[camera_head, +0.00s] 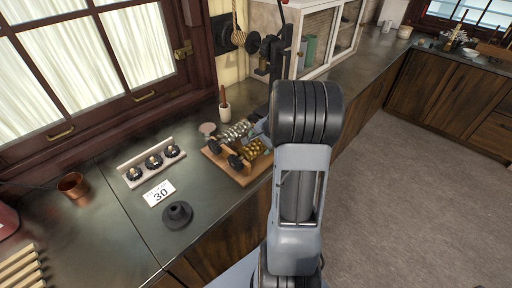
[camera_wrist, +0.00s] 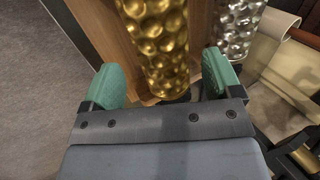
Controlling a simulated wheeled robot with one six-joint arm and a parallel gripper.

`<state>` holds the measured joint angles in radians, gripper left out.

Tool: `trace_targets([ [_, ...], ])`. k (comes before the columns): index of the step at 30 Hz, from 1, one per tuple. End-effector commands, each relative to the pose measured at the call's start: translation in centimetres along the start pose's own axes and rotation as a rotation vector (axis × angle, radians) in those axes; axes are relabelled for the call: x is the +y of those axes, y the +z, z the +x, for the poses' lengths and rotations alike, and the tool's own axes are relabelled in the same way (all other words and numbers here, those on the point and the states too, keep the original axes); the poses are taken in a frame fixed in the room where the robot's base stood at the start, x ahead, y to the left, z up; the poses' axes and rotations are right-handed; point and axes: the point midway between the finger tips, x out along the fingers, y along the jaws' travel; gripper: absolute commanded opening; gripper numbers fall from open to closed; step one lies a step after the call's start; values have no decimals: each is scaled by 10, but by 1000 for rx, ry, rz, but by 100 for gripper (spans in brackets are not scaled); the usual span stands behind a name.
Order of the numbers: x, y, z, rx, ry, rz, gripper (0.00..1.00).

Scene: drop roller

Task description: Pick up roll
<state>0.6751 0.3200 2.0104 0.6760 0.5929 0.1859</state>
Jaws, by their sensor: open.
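Two dimpled rolls lie side by side on a wooden board (camera_head: 226,169) on the counter. The gold roll (camera_head: 252,149) is nearer the counter's front edge, and the silver roll (camera_head: 235,133) lies behind it. In the wrist view the gold roll (camera_wrist: 157,45) runs between the green fingertips of my gripper (camera_wrist: 170,85), one on each side of it. The silver roll (camera_wrist: 236,30) is just beyond the right fingertip. My gripper is open, and no grip on the gold roll shows. In the head view my arm hides the gripper and part of the board.
A black stand (camera_head: 177,214), a card marked 30 (camera_head: 159,193), a rack with several dark knobs (camera_head: 153,161) and a copper cup (camera_head: 73,185) stand left of the board. A glass-fronted cabinet (camera_head: 322,40) stands behind my arm. The floor (camera_head: 420,170) to the right is clear.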

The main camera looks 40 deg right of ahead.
Motion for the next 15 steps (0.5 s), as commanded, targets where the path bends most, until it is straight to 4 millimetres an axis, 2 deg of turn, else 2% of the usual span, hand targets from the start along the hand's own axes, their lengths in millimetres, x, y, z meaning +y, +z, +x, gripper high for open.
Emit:
trace_targets([
  [5,0,0,8,-2,2,-2,84],
  [15,-1,0,50,-1,2,-2,84],
])
